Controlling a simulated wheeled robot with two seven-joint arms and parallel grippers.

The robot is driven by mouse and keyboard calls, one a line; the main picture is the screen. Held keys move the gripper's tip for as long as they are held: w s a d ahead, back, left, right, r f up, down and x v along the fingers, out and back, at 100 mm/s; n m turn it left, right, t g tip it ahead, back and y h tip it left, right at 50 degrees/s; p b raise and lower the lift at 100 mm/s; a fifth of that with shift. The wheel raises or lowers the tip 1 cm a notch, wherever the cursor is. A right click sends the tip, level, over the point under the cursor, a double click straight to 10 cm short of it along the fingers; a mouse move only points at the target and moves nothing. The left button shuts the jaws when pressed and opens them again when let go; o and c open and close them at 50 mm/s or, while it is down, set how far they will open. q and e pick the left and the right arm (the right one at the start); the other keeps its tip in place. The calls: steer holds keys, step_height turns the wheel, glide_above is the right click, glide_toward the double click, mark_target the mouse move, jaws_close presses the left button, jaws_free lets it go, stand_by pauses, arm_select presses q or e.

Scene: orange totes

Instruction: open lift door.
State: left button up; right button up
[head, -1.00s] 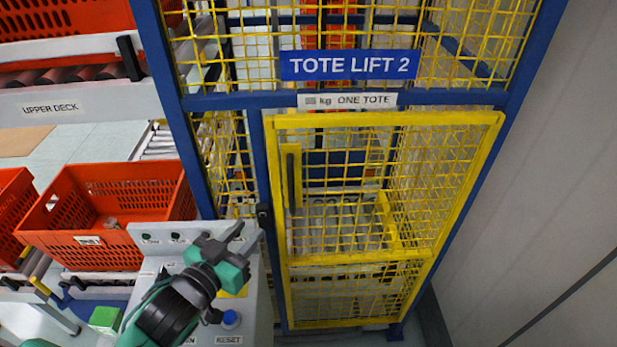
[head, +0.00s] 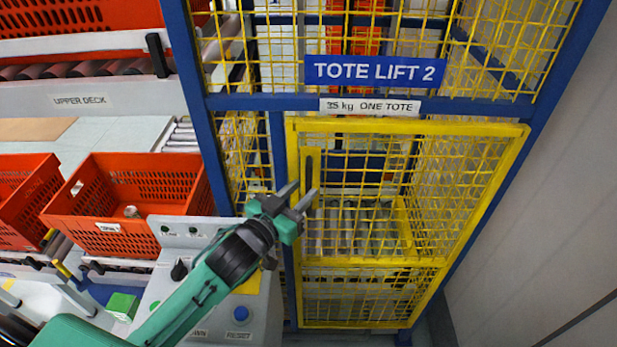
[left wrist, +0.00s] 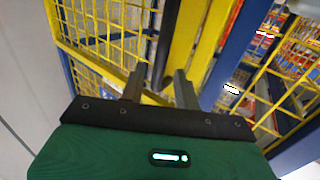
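The lift door (head: 412,262) is a yellow-framed mesh panel below the TOTE LIFT 2 sign (head: 375,71). It appears shut in its blue frame. Its upright bar handle (head: 312,170) is on the door's left side. My left gripper (head: 303,194) is open in front of the handle's lower part, fingers pointing up toward it. In the left wrist view, the dark handle (left wrist: 166,42) stands just beyond and between the two open fingers (left wrist: 158,88). I see no clear contact. My right gripper is not in view.
A grey control box (head: 240,318) with buttons and a knob stands below my left arm. Orange totes (head: 130,205) sit on a conveyor at left. A plain grey wall (head: 560,200) closes the right side, beside the lift's blue post.

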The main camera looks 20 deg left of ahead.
mark_target(307, 187)
arm_select(q)
steer(key=shift+p+x, duration=0.5)
steer(key=shift+x, duration=1.35)
jaws_close()
